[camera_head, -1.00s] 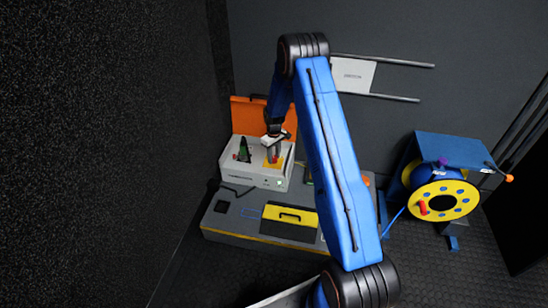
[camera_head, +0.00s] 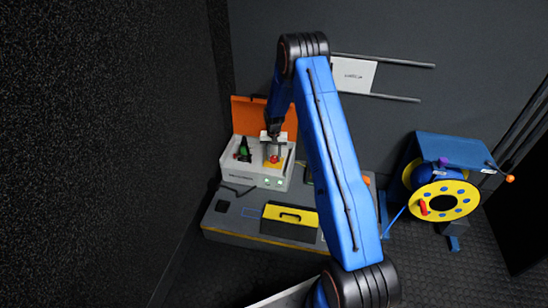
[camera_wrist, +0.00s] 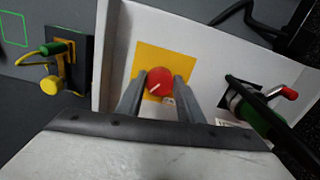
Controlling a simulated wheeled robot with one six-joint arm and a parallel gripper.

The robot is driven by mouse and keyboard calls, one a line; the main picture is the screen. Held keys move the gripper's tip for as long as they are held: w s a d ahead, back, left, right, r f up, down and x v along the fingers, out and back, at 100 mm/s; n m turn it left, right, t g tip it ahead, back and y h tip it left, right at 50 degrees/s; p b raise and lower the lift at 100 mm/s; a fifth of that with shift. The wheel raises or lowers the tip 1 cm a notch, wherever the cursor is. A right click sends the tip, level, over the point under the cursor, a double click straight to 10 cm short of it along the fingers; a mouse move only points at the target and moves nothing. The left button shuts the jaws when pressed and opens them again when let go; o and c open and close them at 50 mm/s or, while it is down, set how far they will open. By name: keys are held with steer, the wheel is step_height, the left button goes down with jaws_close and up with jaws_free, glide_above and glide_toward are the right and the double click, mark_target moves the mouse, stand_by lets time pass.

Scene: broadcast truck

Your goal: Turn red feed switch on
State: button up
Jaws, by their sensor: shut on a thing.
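The red feed switch is a round red knob (camera_wrist: 160,80) with a short white mark slanting up to the right, set on a yellow square plate (camera_wrist: 150,55). It also shows in the head view (camera_head: 274,158) on the top of a white box (camera_head: 240,178) with an orange raised lid. My gripper (camera_wrist: 158,88) is shut on the knob, one finger on each side. In the head view my gripper (camera_head: 273,146) is upright above the yellow plate. Two small pale green lights (camera_head: 281,184) show on the box's front.
A green part with a black handle and red tip (camera_wrist: 285,92) stands beside the knob. A yellow-and-black case (camera_head: 290,218) lies on the grey bench (camera_head: 230,226) in front of the box. A blue cable reel (camera_head: 440,185) stands to the right.

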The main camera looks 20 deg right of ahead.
mark_target(274, 158)
steer(key=shift+m, duration=0.6)
steer(key=o, duration=1.1)
steer(key=shift+c, duration=0.2)
steer(key=shift+r, duration=0.1)
step_height(274, 158, up, 17)
steer(key=shift+r, duration=0.15)
